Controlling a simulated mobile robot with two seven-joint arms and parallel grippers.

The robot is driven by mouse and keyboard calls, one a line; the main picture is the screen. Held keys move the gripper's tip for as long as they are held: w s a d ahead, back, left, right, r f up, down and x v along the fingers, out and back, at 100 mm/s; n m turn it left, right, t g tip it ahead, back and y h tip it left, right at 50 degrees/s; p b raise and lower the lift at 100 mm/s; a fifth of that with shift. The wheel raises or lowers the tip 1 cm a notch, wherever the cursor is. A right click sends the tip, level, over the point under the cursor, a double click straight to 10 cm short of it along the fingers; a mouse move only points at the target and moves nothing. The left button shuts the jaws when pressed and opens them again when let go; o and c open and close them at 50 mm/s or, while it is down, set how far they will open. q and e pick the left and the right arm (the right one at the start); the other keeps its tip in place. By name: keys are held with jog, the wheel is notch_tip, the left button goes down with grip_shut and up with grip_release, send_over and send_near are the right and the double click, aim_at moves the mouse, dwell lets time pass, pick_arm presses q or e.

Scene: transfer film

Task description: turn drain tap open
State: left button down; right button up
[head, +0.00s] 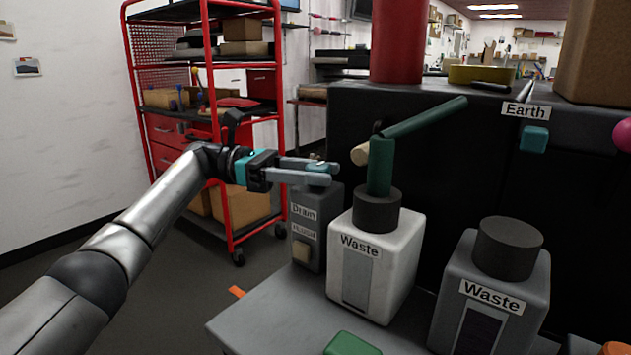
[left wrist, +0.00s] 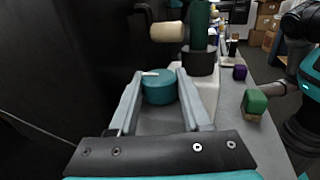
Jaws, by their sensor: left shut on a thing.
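The drain tap shows in the left wrist view as a round teal knob (left wrist: 159,92) with a white bar on its top. My left gripper (head: 333,173) is shut on this knob, one finger on each side. In the head view the fingers hide most of the knob. Below them stands a grey box (head: 330,205) with a "Drain" label, a second label hard to read, and a beige button (head: 301,250). My right gripper is not in view.
A white waste bottle (head: 397,255) stands close to the right of the grey box. A green pipe (head: 380,168) with a beige end (head: 360,154) rises from it, close to my left gripper. Another waste bottle (head: 520,300) stands further right. A red shelf rack (head: 215,80) is behind.

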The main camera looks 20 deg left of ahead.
pick_arm(q)
jog(key=shift+d+f+m+g+b, duration=0.2)
jog(key=shift+f+m+g+b, duration=0.35)
jog(key=shift+g, duration=0.35)
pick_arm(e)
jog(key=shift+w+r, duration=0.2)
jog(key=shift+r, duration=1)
pick_arm(q)
jog(key=shift+r, duration=0.1)
jog(key=c, duration=0.7)
grip_release()
jog(key=shift+d, duration=0.1)
jog(key=o, duration=0.3)
jog(key=shift+r, duration=0.2)
jog(key=shift+o, duration=0.2)
jog(key=shift+a, duration=0.2)
